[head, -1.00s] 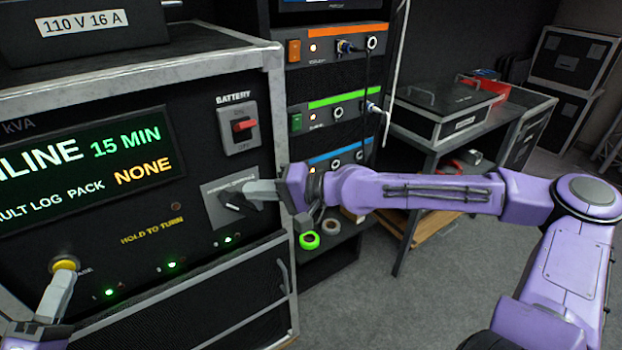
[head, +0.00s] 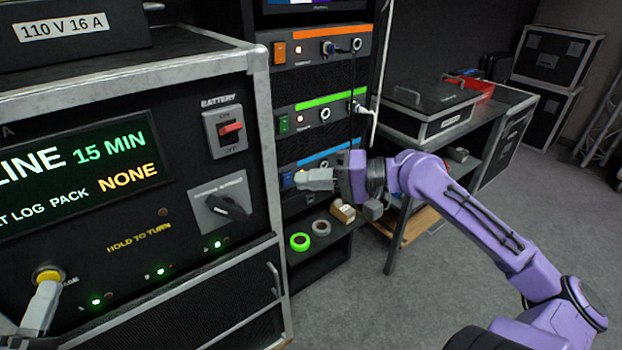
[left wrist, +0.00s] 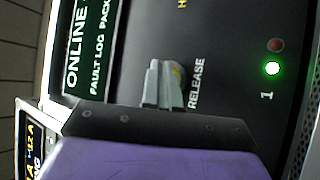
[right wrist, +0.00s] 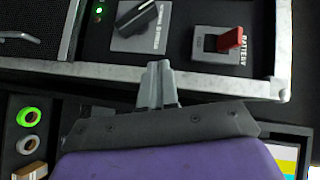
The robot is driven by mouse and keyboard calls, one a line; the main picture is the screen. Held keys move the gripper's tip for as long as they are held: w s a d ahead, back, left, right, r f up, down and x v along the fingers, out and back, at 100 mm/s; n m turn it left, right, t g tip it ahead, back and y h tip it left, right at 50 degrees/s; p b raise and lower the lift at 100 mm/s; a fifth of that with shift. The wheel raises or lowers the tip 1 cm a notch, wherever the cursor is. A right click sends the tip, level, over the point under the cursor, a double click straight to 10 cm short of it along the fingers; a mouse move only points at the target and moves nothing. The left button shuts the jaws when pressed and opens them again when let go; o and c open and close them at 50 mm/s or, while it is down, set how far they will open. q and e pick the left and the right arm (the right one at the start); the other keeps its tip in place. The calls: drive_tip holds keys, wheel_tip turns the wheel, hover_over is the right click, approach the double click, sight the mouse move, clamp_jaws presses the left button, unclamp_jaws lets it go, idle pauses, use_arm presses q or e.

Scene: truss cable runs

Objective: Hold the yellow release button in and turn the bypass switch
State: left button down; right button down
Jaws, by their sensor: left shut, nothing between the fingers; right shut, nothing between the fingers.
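The yellow release button (head: 47,273) is at the lower left of the black panel. My left gripper (head: 42,296) is shut with its fingertips against the button; in the left wrist view the button (left wrist: 178,73) shows partly behind the fingers. How far it is pressed in cannot be told. The bypass switch (head: 228,206) is a black knob on a grey plate at the panel's right, its handle slanting; it also shows in the right wrist view (right wrist: 137,17). My right gripper (head: 302,179) is shut and empty, off to the right of the switch and apart from it.
A battery switch (head: 231,128) with a red lever sits above the bypass switch. The panel's metal frame edge (head: 262,150) stands between my right gripper and the panel face. A rack (head: 318,120) with cables and a shelf with tape rolls (head: 300,241) are to the right.

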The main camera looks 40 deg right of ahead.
idle(0.3)
approach(229, 197)
wheel_tip(229, 197, up, 2)
drive_tip(key=w+a, duration=0.2)
drive_tip(key=shift+w+a, duration=0.1)
drive_tip(key=shift+a, duration=3.05)
